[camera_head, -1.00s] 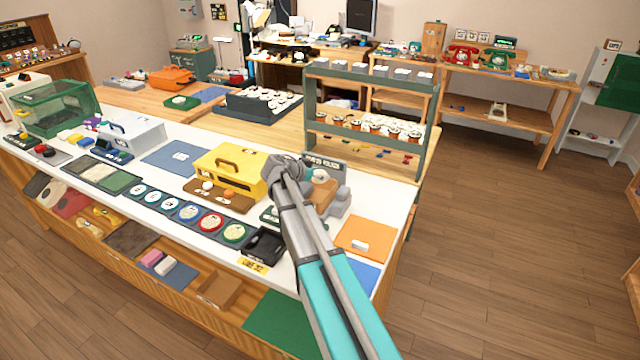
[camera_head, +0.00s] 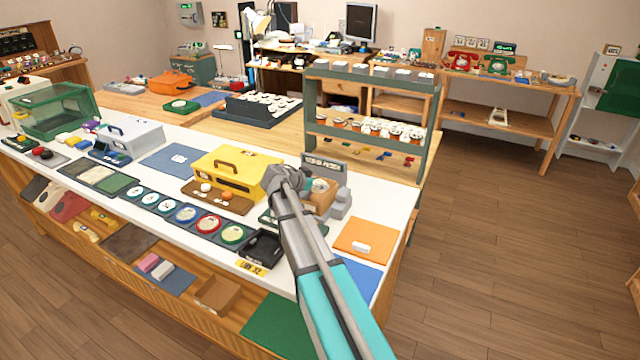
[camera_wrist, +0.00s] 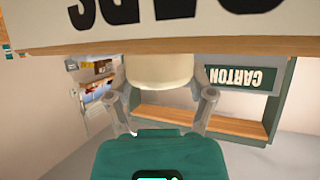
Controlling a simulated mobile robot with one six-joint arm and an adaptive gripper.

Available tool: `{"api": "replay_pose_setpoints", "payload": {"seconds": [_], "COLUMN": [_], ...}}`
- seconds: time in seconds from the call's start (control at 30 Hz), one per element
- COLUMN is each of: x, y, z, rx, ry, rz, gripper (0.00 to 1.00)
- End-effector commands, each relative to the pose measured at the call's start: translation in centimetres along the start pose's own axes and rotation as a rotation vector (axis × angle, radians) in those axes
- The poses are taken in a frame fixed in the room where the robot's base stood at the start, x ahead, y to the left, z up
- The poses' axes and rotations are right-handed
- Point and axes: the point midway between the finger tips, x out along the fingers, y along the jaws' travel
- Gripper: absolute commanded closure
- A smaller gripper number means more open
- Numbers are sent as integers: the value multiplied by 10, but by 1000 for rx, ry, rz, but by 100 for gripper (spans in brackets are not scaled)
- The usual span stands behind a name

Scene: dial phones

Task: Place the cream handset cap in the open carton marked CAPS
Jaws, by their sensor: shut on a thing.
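The cream handset cap (camera_wrist: 160,70) sits between the two fingers of my gripper (camera_wrist: 166,92) in the wrist view. The gripper is shut on it. A pale carton panel with large black letters, seen upside down and reading as part of CAPS (camera_wrist: 150,25), fills the top of that view, close to the cap. Its edge hides the cap's far end. In the head view my gripper (camera_head: 284,180) is over the counter, beside a small brown carton (camera_head: 324,202). The gripper and arm partly hide this carton, and the cap cannot be made out there.
A green sign reading CARTON (camera_wrist: 240,78) appears upside down in the wrist view. A yellow case (camera_head: 228,172) stands left of my gripper, a black tray (camera_head: 262,246) in front. An orange mat (camera_head: 362,238) lies to the right. A green rack (camera_head: 372,100) rises behind.

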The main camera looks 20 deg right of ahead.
Motion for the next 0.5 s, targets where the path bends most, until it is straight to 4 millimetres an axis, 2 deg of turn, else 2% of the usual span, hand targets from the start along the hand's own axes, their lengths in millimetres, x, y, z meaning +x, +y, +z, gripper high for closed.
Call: {"api": "replay_pose_setpoints", "payload": {"seconds": [0.47, 0.5], "x": [4, 4], "y": [0, 0], "z": [6, 6], "rx": [0, 0], "ry": [0, 0], "rz": [0, 0], "gripper": [66, 23]}}
